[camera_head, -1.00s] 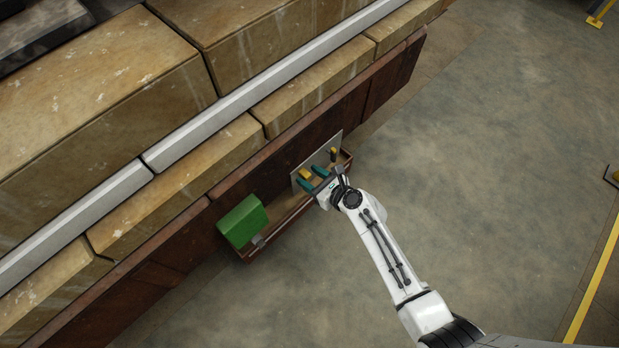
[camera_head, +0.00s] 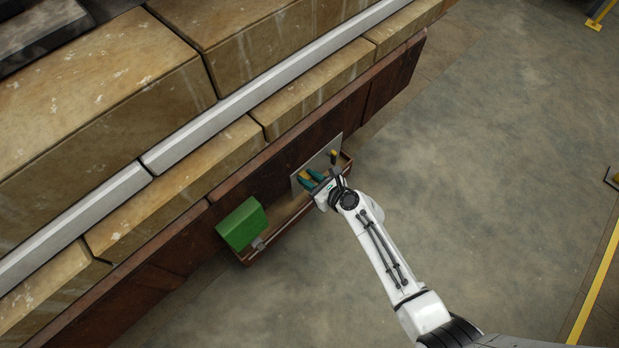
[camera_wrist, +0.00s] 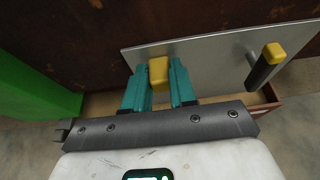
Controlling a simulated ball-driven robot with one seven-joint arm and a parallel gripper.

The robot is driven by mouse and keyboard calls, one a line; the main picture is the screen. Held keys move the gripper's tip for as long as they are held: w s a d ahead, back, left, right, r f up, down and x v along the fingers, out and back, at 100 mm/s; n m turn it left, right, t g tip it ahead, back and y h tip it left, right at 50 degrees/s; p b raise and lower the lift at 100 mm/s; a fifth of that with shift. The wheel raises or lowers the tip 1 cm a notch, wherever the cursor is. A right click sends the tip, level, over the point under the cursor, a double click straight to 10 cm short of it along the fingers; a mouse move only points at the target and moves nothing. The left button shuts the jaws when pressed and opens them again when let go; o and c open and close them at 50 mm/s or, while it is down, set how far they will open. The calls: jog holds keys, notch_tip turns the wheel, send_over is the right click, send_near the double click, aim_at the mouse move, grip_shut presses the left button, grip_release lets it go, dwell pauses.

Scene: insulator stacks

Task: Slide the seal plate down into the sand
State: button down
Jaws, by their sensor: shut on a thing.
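The seal plate (camera_head: 326,153) is a thin grey metal sheet with two yellow-topped handles. It stands against the rusty wall with its lower edge in the narrow brown trough (camera_head: 292,226). In the wrist view the plate (camera_wrist: 218,62) is tilted in the picture. My gripper (camera_wrist: 159,82) has teal fingers shut on the plate's left yellow handle (camera_wrist: 158,70). The right handle (camera_wrist: 272,53) is free, on a dark stem. My gripper (camera_head: 313,179) hides part of the plate in the head view. Tan sand shows in the trough; the plate's lower edge is hidden.
Large tan blocks (camera_head: 180,190) and a pale rail (camera_head: 250,95) run above the rusty wall. The floor at right is open.

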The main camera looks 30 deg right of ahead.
jog(key=shift+f, duration=0.1)
notch_tip(320, 180, down, 7)
jog(key=b, duration=0.5)
jog(key=shift+r, duration=0.2)
jog(key=c, duration=0.9)
grip_release()
jog(key=shift+s+r, duration=0.1)
jog(key=shift+p+v, duration=2.35)
jog(key=shift+v, duration=3)
